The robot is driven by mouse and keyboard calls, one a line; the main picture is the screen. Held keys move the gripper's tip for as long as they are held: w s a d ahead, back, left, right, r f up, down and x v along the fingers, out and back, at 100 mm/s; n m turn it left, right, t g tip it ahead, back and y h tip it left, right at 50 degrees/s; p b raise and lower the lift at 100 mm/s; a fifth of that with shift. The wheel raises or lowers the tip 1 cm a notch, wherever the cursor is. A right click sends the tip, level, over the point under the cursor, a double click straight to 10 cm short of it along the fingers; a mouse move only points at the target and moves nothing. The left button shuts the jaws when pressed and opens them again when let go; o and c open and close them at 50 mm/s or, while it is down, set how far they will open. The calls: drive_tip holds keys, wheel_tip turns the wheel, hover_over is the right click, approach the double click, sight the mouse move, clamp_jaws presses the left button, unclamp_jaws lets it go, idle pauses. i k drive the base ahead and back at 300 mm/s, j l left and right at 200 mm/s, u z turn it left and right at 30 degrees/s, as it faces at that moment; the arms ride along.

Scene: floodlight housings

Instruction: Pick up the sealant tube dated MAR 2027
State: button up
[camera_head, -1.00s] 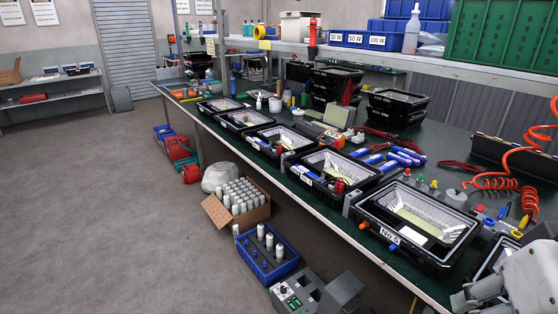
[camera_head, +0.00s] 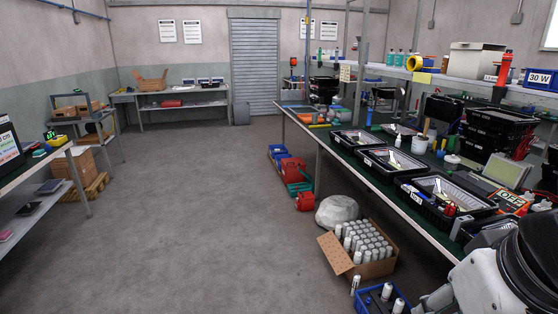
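No date such as MAR 2027 can be read on anything in view, so I cannot tell which item is the named sealant tube. Several white cylinders (camera_head: 365,243) stand upright in an open cardboard box on the floor, beside the workbench; whether they are sealant tubes is unclear. Two more white cylinders (camera_head: 387,292) stand in a blue crate (camera_head: 366,305) at the bottom edge. Part of my white and black arm fills the lower right corner and hides the near bench. My gripper cannot be made out.
The green-topped workbench (camera_head: 340,148) runs along the right with several black floodlight housings (camera_head: 390,161). Shelving (camera_head: 40,165) stands at the left. The grey floor (camera_head: 210,210) between is clear.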

sight(337, 232)
drive_tip(key=i+j+u, duration=0.25)
drive_tip(key=i, duration=0.55)
drive_tip(key=i+u, duration=0.3)
drive_tip(key=i, duration=0.55)
drive_tip(key=i+j+z, duration=0.2)
drive_tip(key=i+z, duration=0.25)
drive_tip(key=i, duration=0.3)
drive_tip(key=i+j+z, duration=0.45)
drive_tip(key=i, duration=0.25)
drive_tip(key=i+j+z, duration=0.45)
drive_tip(key=i+j, duration=0.2)
